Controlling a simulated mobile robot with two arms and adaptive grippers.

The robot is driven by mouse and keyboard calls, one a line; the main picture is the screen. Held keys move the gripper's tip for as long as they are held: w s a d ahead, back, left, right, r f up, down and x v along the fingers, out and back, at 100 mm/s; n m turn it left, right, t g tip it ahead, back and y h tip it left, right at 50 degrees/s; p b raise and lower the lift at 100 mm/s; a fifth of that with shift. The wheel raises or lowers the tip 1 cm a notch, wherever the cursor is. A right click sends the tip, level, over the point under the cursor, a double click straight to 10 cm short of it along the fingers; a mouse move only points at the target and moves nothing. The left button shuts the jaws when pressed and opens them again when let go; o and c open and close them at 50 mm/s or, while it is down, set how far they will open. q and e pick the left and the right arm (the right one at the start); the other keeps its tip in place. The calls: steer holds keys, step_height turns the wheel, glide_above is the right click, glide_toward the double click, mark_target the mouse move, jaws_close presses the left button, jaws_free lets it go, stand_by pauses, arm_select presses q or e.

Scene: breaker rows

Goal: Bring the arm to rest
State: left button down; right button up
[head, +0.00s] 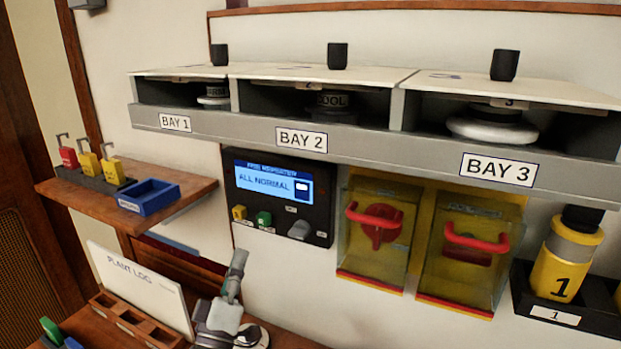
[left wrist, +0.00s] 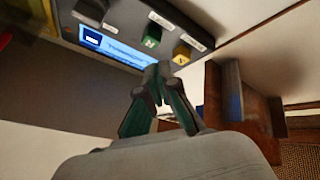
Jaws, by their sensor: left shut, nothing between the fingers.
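My left gripper (head: 240,258) is in the lower middle of the head view, pointing up, below the fire repeater panel (head: 268,222) and apart from the shelf and bays. In the left wrist view its fingers (left wrist: 157,72) meet at the tips with nothing between them. The panel's screen (head: 273,186) reads "ALL NORMAL". In the wrist view the panel's green button (left wrist: 151,38) and yellow button (left wrist: 181,53) lie beyond the fingertips. My right gripper is in neither view.
Bays 1, 2 and 3 run along a grey shelf (head: 380,140). Two clear covers with red handles (head: 375,217) hang below. A yellow cylinder (head: 562,262) stands at right. A wooden shelf (head: 80,200) holds padlocks and a blue tray (head: 148,196). A plant log (head: 135,285) stands lower left.

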arm_select(q)
steer(key=s+f+m+g+y, duration=0.1)
steer(key=s+f+m+g, duration=0.2)
steer(key=f+g, duration=0.55)
steer(key=s+f+m+g, duration=0.1)
steer(key=s+f+g, duration=0.1)
steer(key=s+f, duration=0.3)
steer(key=s+a+f+m+g, duration=0.1)
steer(key=s+f+m+g, duration=0.1)
steer(key=s+f, duration=0.3)
steer(key=s+f+m+g+y, duration=0.1)
steer(key=s+f+m+g, duration=0.1)
steer(key=s+f, duration=0.3)
steer(key=shift+s+a+f+g, duration=0.2)
steer(key=shift+f+g, duration=0.25)
steer(key=shift+f, duration=0.05)
steer(key=s+f+m+g, duration=0.3)
steer(key=s+m+g, duration=0.15)
steer(key=s, duration=0.85)
step_height(320, 180, down, 27)
steer(key=g, duration=0.2)
steer(key=s+a+f, duration=0.2)
steer(key=s+f, duration=0.6)
steer(key=s+a+f+g+y, duration=0.1)
steer(key=s+f, duration=0.7)
steer(key=s, duration=0.1)
steer(key=shift+s+a+b, duration=0.15)
steer(key=shift+a+b, duration=0.25)
steer(key=shift+b, duration=0.05)
steer(key=shift+n, duration=0.25)
